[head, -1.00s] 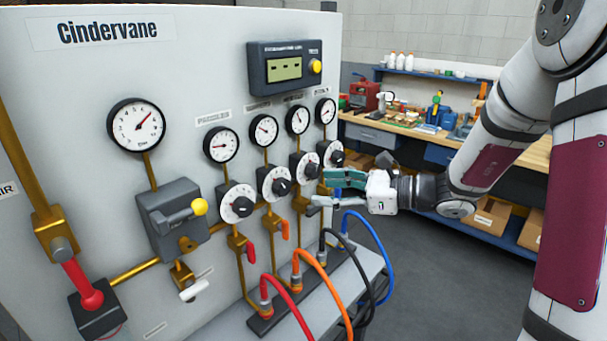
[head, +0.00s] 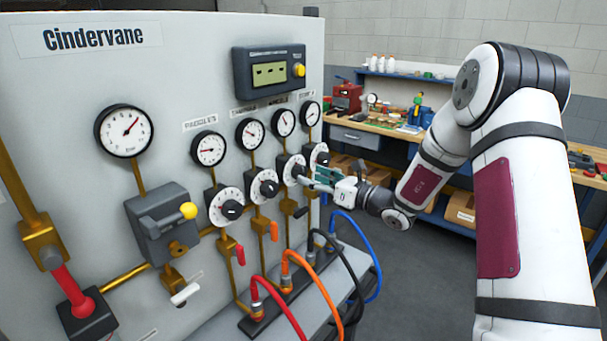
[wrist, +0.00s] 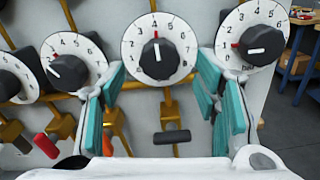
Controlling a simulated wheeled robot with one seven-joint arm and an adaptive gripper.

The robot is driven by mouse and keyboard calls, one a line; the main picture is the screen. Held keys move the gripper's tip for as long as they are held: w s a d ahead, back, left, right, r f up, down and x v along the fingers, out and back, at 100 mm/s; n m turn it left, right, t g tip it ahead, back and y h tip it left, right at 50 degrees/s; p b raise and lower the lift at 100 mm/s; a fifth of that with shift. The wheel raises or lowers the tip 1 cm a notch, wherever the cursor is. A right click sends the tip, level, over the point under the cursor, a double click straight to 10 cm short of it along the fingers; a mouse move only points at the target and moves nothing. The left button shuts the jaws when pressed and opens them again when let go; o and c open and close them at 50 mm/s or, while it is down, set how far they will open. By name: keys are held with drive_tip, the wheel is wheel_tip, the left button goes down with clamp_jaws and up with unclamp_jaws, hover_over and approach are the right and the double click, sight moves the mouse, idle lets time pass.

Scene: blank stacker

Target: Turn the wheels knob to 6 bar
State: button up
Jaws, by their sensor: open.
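The third knob from the left (head: 291,168) is black on a white numbered dial; its label is too small to read surely. In the wrist view this knob (wrist: 160,62) is central, its white line pointing up, near 4. My gripper (head: 317,178) is at this knob and hides part of it in the head view. In the wrist view my gripper (wrist: 160,82) is open, one teal-padded finger on each side below the knob. I see no contact. The gauge above it (head: 284,122) has a red needle, reading too small to tell.
A neighbouring knob (wrist: 264,40) is close to the right finger, and another (wrist: 68,68) is left of the left finger. A black valve handle (wrist: 172,137) is below the central knob. Coloured hoses (head: 347,262) curve below the panel (head: 60,130).

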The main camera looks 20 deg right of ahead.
sight(303, 174)
drive_tip(key=shift+x, duration=2.05)
drive_tip(key=shift+c, duration=0.2)
drive_tip(key=c, duration=1.1)
